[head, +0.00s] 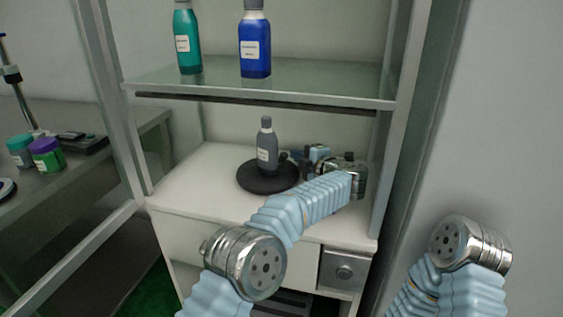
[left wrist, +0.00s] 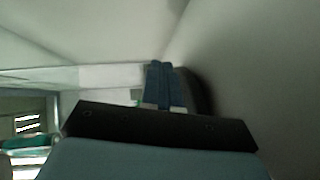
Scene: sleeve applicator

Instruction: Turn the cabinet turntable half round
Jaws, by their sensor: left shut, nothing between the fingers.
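The turntable is a round black disc (head: 254,183) on the white cabinet floor. A grey bottle (head: 267,150) with a pale label stands upright on it. My left gripper (head: 291,156) is inside the cabinet, just right of the bottle and over the disc's right side, pointing left. Its blue fingers are shut with nothing between them; they also show in the left wrist view (left wrist: 165,85), beside a dark curved shape that I cannot identify for sure. I cannot tell whether the fingertips touch the bottle or disc. My right gripper is out of view.
A glass shelf (head: 330,80) above holds a teal bottle (head: 187,38) and a blue bottle (head: 255,45). Metal posts frame the cabinet opening. A grey bench (head: 80,165) with jars stands at the left. The cabinet floor left of the turntable is clear.

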